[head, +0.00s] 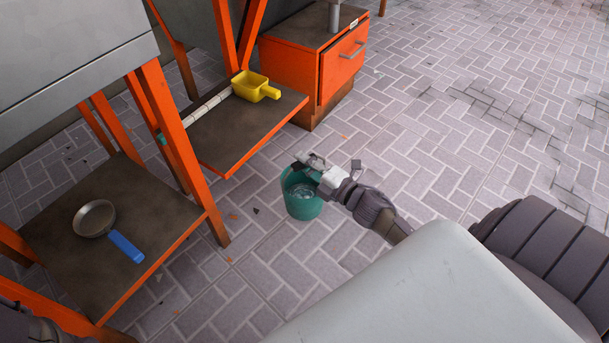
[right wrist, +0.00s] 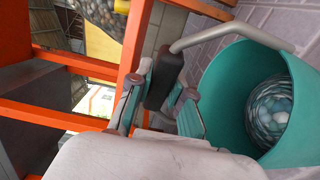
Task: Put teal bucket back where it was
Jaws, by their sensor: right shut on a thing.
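The teal bucket (head: 302,208) is upright or nearly so in the head view, in front of the orange-legged shelves. My right gripper (head: 314,168) is shut on it at its upper edge. In the right wrist view the bucket (right wrist: 222,92) fills the right side, with a pale curved bar over its opening. A round, glassy, mottled thing (right wrist: 270,110) shows inside it. Whether the bucket touches the floor or hangs just above it I cannot tell. The exact grip is partly hidden by my fingers. My left gripper is out of view.
A low shelf (head: 225,140) holds a yellow scoop (head: 256,86) and a white rod. Another low shelf (head: 60,225) holds a pan with a blue handle (head: 126,246). An orange drawer cabinet (head: 290,75) stands behind. Orange legs stand close left; paved floor (head: 480,130) is free at right.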

